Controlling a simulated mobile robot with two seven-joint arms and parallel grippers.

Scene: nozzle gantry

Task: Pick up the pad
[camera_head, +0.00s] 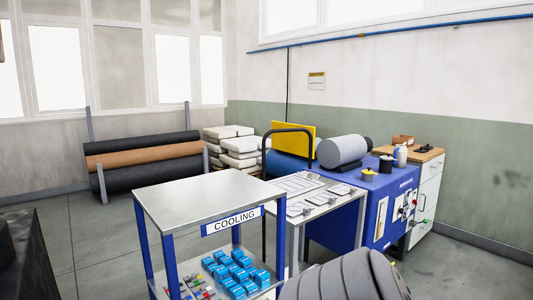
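I cannot tell for certain which thing is the pad. Several flat, pale sheet-like items (297,184) lie on a light grey side table (330,213) right of the middle, some with small dark parts on them. Neither of my grippers shows in this view.
A metal cart (205,195) marked COOLING stands in front, its top bare, with blue blocks (237,272) on its lower shelf. A blue machine (378,205) stands right of the side table. A grey ribbed thing (345,278) fills the bottom right.

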